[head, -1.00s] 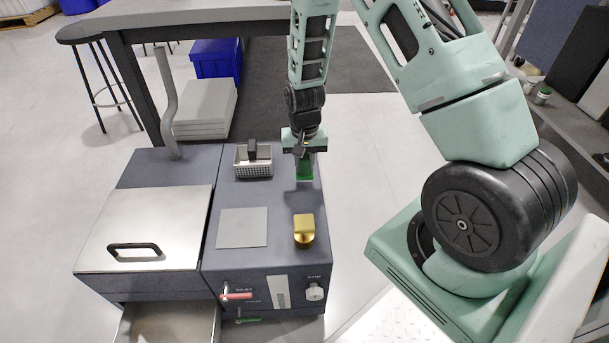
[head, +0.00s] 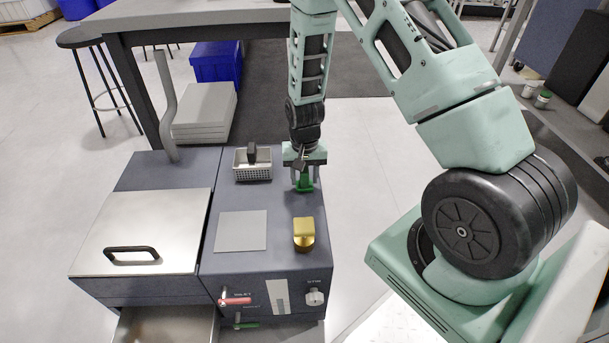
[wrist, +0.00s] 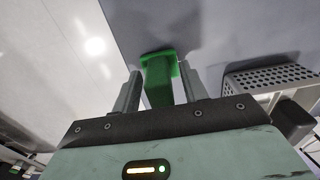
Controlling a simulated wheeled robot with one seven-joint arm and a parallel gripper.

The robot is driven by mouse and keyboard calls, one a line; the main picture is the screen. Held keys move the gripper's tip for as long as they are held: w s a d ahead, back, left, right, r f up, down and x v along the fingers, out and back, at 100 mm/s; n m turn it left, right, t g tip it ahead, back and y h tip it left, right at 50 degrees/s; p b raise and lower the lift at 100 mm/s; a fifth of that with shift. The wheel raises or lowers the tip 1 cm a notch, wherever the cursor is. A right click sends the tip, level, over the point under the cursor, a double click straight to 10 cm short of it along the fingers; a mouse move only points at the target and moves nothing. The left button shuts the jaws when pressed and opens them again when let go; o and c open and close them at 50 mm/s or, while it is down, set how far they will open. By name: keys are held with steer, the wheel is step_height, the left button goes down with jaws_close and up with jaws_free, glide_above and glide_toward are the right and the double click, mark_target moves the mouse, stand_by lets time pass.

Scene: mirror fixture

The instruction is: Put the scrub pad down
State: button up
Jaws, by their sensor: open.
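The green scrub pad (head: 304,185) stands upright on the right part of the dark grey machine top (head: 277,194), and its base appears to rest on that surface. My gripper (head: 305,178) is right above it, with its fingers spread on either side of the pad's green upright part. In the wrist view the scrub pad (wrist: 160,80) shows between the two fingers of my gripper (wrist: 162,78), with a gap on each side. The fingers are open and hold nothing.
A perforated metal basket (head: 252,170) with a black handle stands just left of the pad. A steel lid (head: 150,235) with a black handle covers the left part.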

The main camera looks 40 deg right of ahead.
step_height(320, 180, up, 12)
steer(key=p, duration=0.4)
steer(key=shift+a+r, duration=0.2)
steer(key=shift+r, duration=0.05)
steer(key=s+a+r+n+y, duration=0.1)
steer(key=s+a+r+n, duration=0.2)
steer(key=a+r, duration=0.35)
steer(key=s+a+r+n, duration=0.3)
steer(key=a, duration=0.6)
steer(key=s+a+r+n, duration=0.4)
steer(key=s, duration=0.5)
steer(key=s+a+r+n, duration=0.3)
steer(key=s+a+n, duration=0.1)
steer(key=s, duration=0.5)
steer(key=shift+a+r+n, duration=0.2)
steer(key=shift+r+n, duration=0.1)
steer(key=shift+r, duration=0.1)
steer(key=shift+r+p, duration=0.1)
steer(key=shift+p, duration=0.2)
